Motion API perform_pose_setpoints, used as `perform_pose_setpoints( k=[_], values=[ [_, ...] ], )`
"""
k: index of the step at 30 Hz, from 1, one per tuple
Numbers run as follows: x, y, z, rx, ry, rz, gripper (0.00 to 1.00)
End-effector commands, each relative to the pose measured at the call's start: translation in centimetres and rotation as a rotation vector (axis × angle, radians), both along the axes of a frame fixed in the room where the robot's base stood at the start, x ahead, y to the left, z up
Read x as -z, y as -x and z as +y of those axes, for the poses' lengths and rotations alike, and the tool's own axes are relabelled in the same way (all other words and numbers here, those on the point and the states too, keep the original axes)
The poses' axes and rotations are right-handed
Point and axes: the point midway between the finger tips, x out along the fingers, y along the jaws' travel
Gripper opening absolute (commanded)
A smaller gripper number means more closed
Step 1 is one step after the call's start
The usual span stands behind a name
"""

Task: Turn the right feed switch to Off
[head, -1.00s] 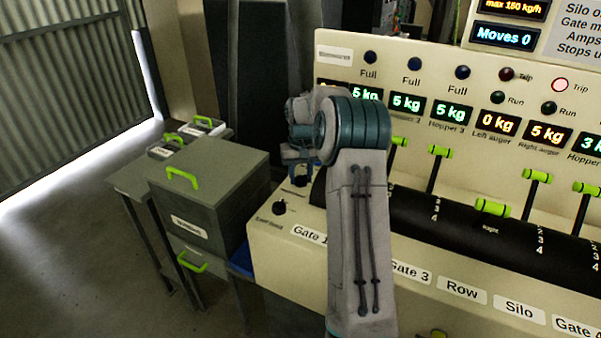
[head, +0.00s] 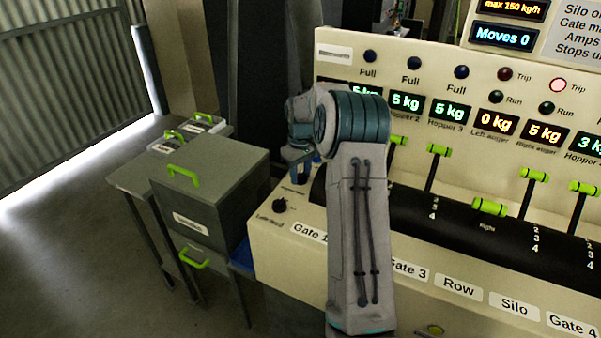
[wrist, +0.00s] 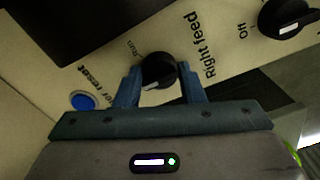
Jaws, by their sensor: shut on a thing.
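The right feed switch (wrist: 158,70) is a black round knob with a white mark, seen in the wrist view beside the printed label "Right feed". The word "Run" is printed to its upper left. My gripper (wrist: 162,84) has one finger on each side of this knob and is shut on it. The white mark sits at the knob's lower left side in the picture. In the head view my gripper (head: 300,172) is low over the panel's left end and hides the knob.
A second black knob (wrist: 288,18), with "Off" printed beside it, is close by; it also shows in the head view (head: 279,206). A blue button (wrist: 83,101) lies on the other side. A dark roller (head: 400,205) and green-handled levers (head: 438,150) stand to the right.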

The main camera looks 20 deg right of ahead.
Motion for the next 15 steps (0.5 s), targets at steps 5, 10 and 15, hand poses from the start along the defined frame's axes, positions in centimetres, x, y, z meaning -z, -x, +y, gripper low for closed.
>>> perform_pose_setpoints(
  k=[5, 10, 15],
  values=[
    [-0.16, -0.12, 0.01, -0.004, 0.001, -0.004, 0.13],
    [-0.17, -0.12, 0.01, -0.004, 0.001, -0.004, 0.13],
    [-0.13, -0.08, 0.00, -0.003, 0.001, -0.003, 0.57]
  ],
)
